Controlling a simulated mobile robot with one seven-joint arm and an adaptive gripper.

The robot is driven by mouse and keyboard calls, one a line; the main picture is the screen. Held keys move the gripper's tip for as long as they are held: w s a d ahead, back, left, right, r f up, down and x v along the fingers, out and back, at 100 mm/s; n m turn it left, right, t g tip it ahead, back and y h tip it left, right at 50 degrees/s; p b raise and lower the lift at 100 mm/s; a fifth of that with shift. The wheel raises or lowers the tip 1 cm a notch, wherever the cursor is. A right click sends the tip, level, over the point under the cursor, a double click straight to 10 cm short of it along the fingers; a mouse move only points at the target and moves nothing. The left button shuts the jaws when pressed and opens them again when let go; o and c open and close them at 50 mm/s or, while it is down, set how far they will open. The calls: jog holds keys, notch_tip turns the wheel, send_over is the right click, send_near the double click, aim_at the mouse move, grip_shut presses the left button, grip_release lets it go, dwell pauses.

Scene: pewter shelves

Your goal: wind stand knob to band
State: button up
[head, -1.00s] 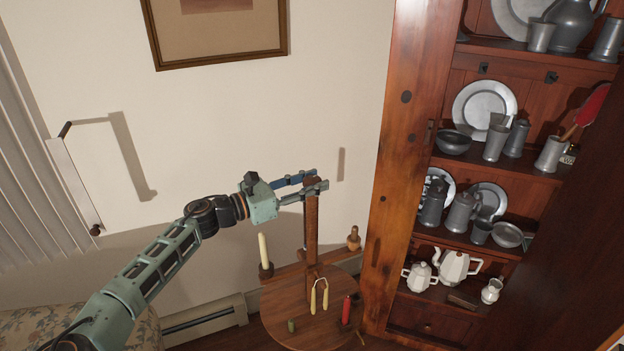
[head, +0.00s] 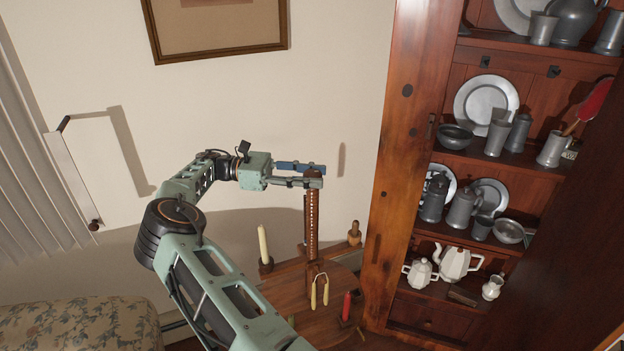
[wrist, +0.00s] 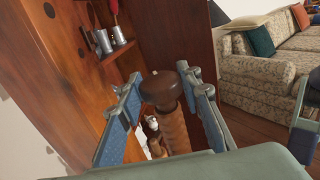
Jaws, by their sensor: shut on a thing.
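The wooden stand has an upright ribbed post (head: 312,225) rising from a round wooden top (head: 290,292). Its dark rounded knob (wrist: 160,88) caps the post in the wrist view, with the lighter ribbed shaft below it. My gripper (head: 318,176) reaches in from the left at the top of the post. In the wrist view my gripper (wrist: 161,80) has one finger on each side of the knob and is shut on it. In the head view the fingers hide the knob. I cannot make out a band on the post.
A cream candle (head: 263,244) stands left of the post, and a small wooden peg (head: 354,233) right of it. A cupboard of pewter (head: 485,105) stands close on the right.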

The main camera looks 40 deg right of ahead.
jog(key=shift+s+f+m+g+y+b, duration=0.15)
jog(key=shift+f+m+g+y+b, duration=0.15)
jog(key=shift+m+g+y, duration=0.3)
jog(key=o, duration=1.2)
jog(key=shift+r, duration=0.1)
jog(key=shift+r, duration=0.1)
notch_tip(320, 180, up, 10)
jog(key=shift+f, duration=0.1)
jog(key=shift+c, duration=0.6)
